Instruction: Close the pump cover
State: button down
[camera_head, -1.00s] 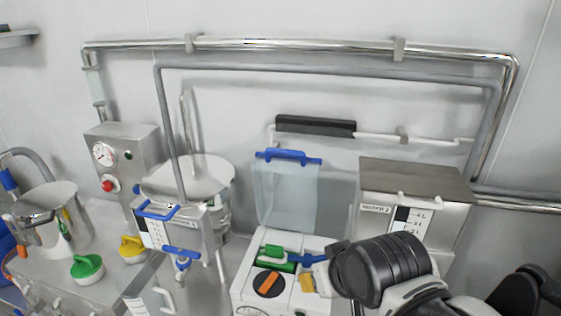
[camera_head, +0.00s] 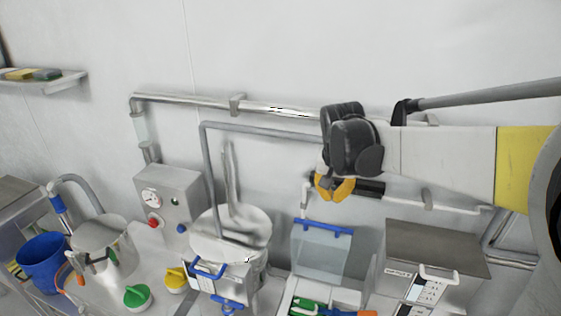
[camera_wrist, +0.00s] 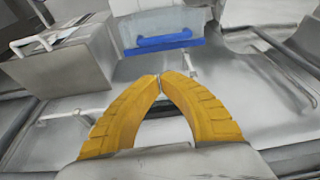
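The pump cover (camera_head: 318,257) is a clear panel with a blue handle (camera_head: 322,228) along its top edge. It stands raised at the back of the white pump (camera_head: 287,297), which shows a green part inside and is cut off by the lower frame edge. My gripper (camera_head: 334,196) is above the cover, near the wall, with its yellow fingers pointing down. In the wrist view, the fingertips (camera_wrist: 162,77) meet with nothing between them, and the cover (camera_wrist: 152,22) with its blue handle (camera_wrist: 164,41) lies just beyond them, apart from the fingers.
A steel box (camera_head: 432,248) stands right of the cover. A dark grip on a wall pipe (camera_head: 445,204) is behind my gripper. A round steel vessel (camera_head: 231,229) with blue handles stands left. Pipes (camera_head: 262,132) run along the wall.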

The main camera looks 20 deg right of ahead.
jog(key=shift+m, duration=0.3)
jog(key=x, duration=0.5)
jog(key=s+p+x, duration=0.1)
jog(key=x, duration=0.2)
jog(key=shift+a+f, duration=0.35)
jog(key=shift+f, duration=0.05)
jog(key=shift+s+a, duration=0.15)
jog(key=shift+s, duration=0.1)
jog(key=shift+w+f, duration=0.1)
